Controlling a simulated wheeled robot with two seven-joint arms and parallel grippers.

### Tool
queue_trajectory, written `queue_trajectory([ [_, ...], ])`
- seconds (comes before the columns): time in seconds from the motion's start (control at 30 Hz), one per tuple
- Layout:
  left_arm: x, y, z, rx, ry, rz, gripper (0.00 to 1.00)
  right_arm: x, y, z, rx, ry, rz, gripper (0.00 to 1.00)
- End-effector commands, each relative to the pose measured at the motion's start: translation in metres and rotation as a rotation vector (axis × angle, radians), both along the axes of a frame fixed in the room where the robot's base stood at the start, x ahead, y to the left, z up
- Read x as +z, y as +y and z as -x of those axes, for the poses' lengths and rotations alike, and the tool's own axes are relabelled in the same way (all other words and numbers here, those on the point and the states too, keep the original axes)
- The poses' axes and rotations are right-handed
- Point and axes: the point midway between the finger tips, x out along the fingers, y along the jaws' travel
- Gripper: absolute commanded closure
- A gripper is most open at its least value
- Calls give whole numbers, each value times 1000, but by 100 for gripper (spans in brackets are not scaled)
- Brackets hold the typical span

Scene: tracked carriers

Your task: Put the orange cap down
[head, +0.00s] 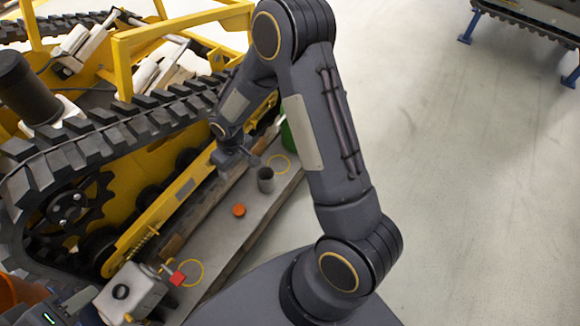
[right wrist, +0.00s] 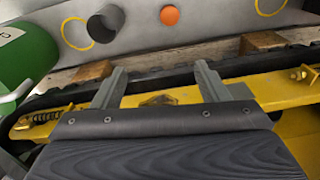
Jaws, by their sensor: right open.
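The orange cap (head: 238,210) lies on a long grey board (head: 222,233) beside the tracked machine, apart from both yellow rings drawn there. It also shows at the top of the right wrist view (right wrist: 169,15). My right gripper (head: 238,160) is above the board's far part, close to the yellow side of the track. In the right wrist view its two fingers (right wrist: 158,84) stand wide apart with nothing between them. A dark part of my left arm shows at the lower left corner of the head view; its fingers cannot be made out.
A grey open cylinder (head: 265,180) stands between the cap and the far yellow ring (head: 278,164). A green container (right wrist: 25,55) stands beyond. A metal box with a red part (head: 140,290) is by the near ring (head: 188,272). The black track (head: 150,122) borders the board.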

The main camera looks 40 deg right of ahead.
Motion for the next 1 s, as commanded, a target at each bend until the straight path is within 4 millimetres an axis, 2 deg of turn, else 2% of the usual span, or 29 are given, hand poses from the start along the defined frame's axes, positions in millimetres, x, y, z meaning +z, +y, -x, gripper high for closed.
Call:
queue_trajectory([
  [0.03, 0, 0, 0, 0, 0, 0, 64, 32, -11, 3, -44, -27, -22, 32],
  [0.2, 0, 0, 0, 0, 0, 0, 64, 114, -34, 33, -157, -84, -96, 32],
  [0.4, 0, 0, 0, 0, 0, 0, 64, 187, -50, 88, -260, -157, -189, 32],
  [0.5, 0, 0, 0, 0, 0, 0, 64, 214, -53, 121, -300, -198, -236, 32],
  [0.63, 0, 0, 0, 0, 0, 0, 64, 237, -51, 165, -339, -252, -293, 32],
  [0.8, 0, 0, 0, 0, 0, 0, 64, 250, -44, 209, -372, -310, -351, 32],
  [1.0, 0, 0, 0, 0, 0, 0, 64, 251, -37, 231, -384, -342, -380, 32],
])
